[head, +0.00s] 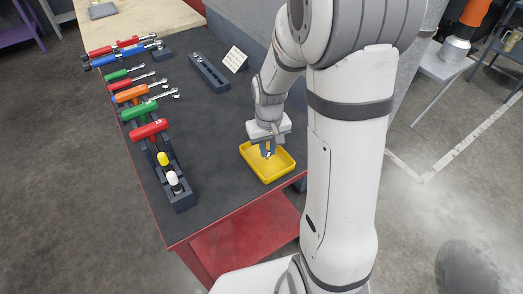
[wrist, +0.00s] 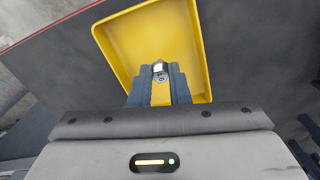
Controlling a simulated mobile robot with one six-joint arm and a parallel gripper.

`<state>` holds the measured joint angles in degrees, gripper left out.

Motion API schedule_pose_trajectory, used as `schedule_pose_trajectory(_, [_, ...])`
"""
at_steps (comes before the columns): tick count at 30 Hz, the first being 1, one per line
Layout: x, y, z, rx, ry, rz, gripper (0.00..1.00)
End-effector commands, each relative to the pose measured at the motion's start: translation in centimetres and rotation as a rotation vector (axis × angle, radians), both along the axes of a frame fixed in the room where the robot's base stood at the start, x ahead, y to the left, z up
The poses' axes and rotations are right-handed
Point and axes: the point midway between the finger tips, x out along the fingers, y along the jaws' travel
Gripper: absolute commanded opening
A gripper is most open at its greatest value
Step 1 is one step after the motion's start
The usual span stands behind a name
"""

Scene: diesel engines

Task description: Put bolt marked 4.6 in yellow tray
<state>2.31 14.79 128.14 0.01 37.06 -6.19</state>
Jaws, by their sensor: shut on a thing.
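The yellow tray (head: 284,167) lies on the dark bench top near its right front edge; it also fills the upper middle of the wrist view (wrist: 203,50). My gripper (head: 267,152) points down over the tray. In the wrist view its fingers (wrist: 160,78) are shut on a small grey metal bolt (wrist: 159,68), with the tray floor behind it. I cannot read a mark on the bolt. I cannot tell whether the bolt touches the tray floor.
Several coloured-handled tools (head: 139,112) lie along the left of the bench (head: 210,135). A dark slotted holder (head: 209,73) and a white label card (head: 235,59) stand at the back. The bench middle is clear.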

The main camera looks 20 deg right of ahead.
Motion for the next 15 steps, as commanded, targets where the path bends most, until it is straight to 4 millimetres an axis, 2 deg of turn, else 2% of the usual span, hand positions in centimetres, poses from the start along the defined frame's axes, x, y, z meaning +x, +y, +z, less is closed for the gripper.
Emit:
schedule_pose_trajectory(3, [-0.03,0.08,-0.92,0.000,0.001,0.002,0.00])
schedule_pose_trajectory(14, [-0.01,0.20,-1.41,0.000,0.000,0.005,0.00])
schedule_pose_trajectory(15, [0.00,0.20,-1.22,0.000,0.000,0.005,0.19])
